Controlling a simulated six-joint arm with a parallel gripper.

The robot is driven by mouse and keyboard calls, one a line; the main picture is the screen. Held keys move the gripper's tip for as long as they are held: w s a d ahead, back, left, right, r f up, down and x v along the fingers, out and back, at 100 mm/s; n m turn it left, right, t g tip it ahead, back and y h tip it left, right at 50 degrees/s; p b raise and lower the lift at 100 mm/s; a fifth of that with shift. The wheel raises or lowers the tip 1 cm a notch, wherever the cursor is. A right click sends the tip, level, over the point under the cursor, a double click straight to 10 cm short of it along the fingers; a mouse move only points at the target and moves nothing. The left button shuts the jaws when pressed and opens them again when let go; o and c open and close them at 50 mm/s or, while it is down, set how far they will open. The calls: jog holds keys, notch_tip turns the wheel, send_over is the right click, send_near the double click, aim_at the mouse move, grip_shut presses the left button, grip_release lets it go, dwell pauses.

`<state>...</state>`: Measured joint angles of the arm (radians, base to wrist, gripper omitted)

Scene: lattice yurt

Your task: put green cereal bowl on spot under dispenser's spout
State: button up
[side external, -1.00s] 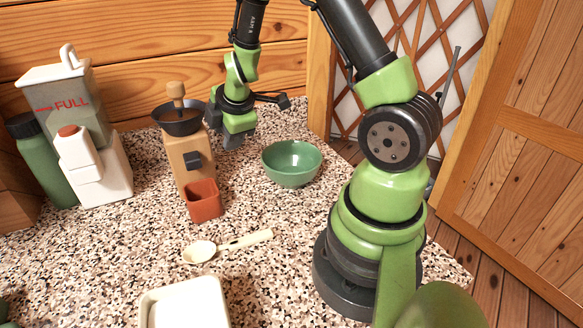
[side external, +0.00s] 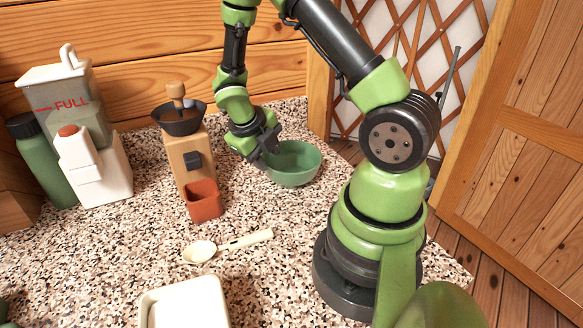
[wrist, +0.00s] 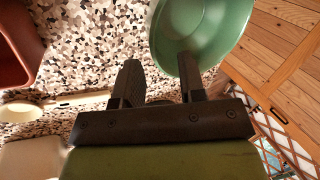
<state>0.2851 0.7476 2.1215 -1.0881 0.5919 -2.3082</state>
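The green cereal bowl (side external: 298,165) stands upright on the speckled counter, right of the middle in the side view. My gripper (side external: 268,158) is at its left edge. In the wrist view, the fingers of my gripper (wrist: 160,68) are apart, with the near rim of the bowl (wrist: 215,30) seen between them and the right finger overlapping the bowl. I cannot tell whether either finger touches it. The dispenser (side external: 112,172), white with a grey tank marked FULL, stands at the far left. The spot under its spout is not clearly visible.
A wooden grinder (side external: 188,155) with a dark hopper and a red cup (side external: 204,201) stands between dispenser and bowl. A cream spoon (side external: 225,246) and a white tray (side external: 185,305) lie in front. A green bottle (side external: 45,165) stands left of the dispenser. Counter around the spoon is free.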

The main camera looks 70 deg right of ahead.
aim_at(272, 167)
jog(key=x, duration=0.7)
jog(key=shift+f, duration=0.2)
grip_shut()
